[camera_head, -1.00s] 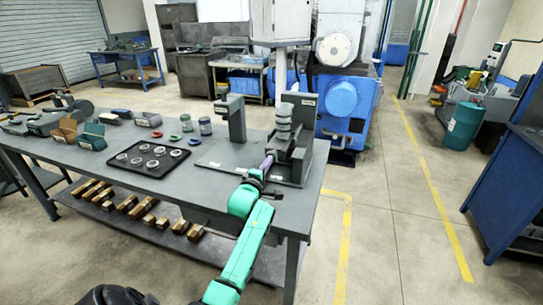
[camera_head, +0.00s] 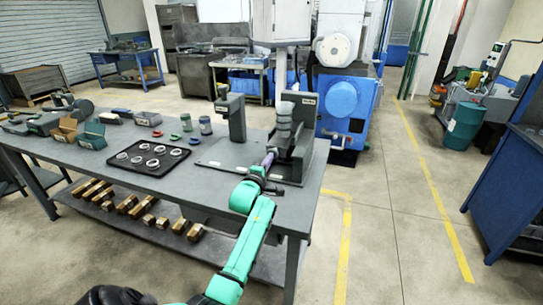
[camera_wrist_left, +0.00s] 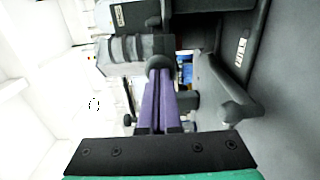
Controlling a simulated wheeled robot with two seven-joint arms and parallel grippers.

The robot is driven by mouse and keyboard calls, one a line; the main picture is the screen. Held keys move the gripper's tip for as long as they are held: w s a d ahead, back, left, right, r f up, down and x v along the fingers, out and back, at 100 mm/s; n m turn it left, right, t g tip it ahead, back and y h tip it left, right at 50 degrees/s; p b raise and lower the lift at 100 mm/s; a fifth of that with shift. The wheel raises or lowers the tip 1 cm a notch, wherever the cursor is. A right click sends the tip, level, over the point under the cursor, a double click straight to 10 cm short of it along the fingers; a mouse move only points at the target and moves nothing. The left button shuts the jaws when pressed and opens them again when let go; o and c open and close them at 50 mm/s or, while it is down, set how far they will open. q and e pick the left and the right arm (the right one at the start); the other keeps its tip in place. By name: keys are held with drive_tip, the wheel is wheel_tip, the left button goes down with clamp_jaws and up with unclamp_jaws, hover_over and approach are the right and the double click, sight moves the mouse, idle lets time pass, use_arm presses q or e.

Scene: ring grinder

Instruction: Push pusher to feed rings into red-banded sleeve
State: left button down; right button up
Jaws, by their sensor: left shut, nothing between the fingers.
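My left gripper (camera_head: 268,160) is shut, with nothing between its purple fingers. It is at the near side of the dark fixture (camera_head: 302,160) on the workbench's right end. In the left wrist view the purple fingers (camera_wrist_left: 159,92) point at a dark round knob (camera_wrist_left: 160,64), which looks like the pusher's end. The fingertips are at or against it; contact is hard to tell. A grey stacked cylinder (camera_head: 284,122) stands on the fixture; it also shows in the left wrist view (camera_wrist_left: 133,48). I cannot make out a red band on it. My right gripper is not in view.
A black tray (camera_head: 120,170) with several metal rings lies left of the fixture. A dark upright stand (camera_head: 236,117) is on the fixture's left. Small red and green parts and bins sit farther left. Open floor lies right of the bench.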

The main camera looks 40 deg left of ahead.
sight(274, 151)
use_arm(q)
drive_tip(key=shift+b+x, duration=2.2)
drive_tip(key=shift+x, duration=0.6)
drive_tip(key=shift+w+r, duration=0.1)
